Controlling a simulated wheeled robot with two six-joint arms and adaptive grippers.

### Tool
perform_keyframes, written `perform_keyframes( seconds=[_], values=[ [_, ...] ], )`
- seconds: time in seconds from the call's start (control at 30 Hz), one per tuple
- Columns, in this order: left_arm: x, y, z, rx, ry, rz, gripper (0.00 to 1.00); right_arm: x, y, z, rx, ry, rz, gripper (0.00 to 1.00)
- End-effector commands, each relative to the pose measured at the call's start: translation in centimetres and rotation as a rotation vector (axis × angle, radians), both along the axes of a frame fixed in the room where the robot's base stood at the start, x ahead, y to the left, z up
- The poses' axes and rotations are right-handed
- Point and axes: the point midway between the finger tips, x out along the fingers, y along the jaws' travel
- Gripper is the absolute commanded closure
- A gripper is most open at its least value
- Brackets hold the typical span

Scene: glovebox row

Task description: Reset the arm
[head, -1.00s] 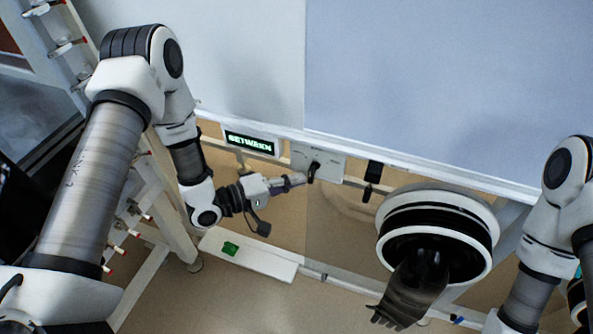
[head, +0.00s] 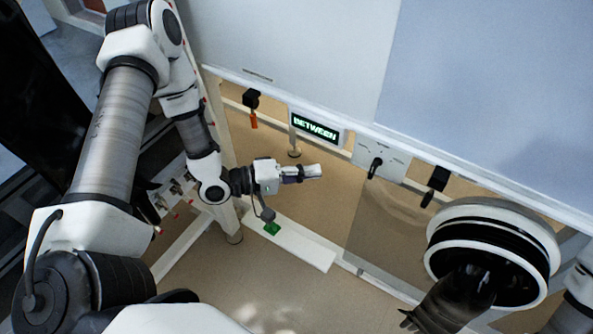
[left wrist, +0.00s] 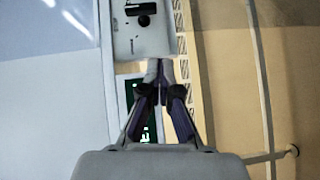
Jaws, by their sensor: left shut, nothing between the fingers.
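My left gripper (head: 312,172) is shut and empty in the head view, held in the air below the small display. In the left wrist view its fingers (left wrist: 160,68) meet at the tips, with nothing between them. A white switch plate with a black knob (head: 376,165) is on the frame to the right of the gripper. The plate also shows ahead of the fingers in the left wrist view (left wrist: 150,40). The gripper is apart from the knob in the head view. My right gripper is not in view; only part of my right arm shows at the right edge.
A display reading "BETWEEN" (head: 316,125) sits left of the switch plate. A round glove port (head: 490,225) with a dark hanging glove (head: 450,303) is at the lower right. Black clips (head: 436,181) hang from the frame.

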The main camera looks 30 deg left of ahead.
Motion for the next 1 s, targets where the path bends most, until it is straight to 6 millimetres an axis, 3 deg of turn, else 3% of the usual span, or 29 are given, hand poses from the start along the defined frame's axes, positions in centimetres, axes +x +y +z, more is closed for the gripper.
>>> perform_keyframes(
  seconds=[0.2, 0.73, 0.83, 0.9, 0.97, 1.0],
  values=[
    [-1.7, 1.9, 0.1, -0.001, -0.001, 0.002, 1.00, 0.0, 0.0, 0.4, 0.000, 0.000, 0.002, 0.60],
    [-2.0, 2.0, 0.0, 0.001, 0.007, -0.001, 1.00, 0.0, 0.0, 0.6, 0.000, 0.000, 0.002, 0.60],
    [-2.6, 0.3, -0.2, 0.019, 0.028, -0.054, 1.00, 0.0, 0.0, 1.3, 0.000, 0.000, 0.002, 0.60],
    [-3.7, -2.0, -0.6, 0.040, 0.070, -0.115, 1.00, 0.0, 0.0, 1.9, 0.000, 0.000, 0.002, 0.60],
    [-4.6, -3.9, -1.9, 0.087, 0.151, -0.134, 1.00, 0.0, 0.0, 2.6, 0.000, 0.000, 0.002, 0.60],
    [-5.5, -5.1, -3.4, 0.159, 0.218, -0.137, 1.00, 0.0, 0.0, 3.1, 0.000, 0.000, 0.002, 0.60]
  ],
)
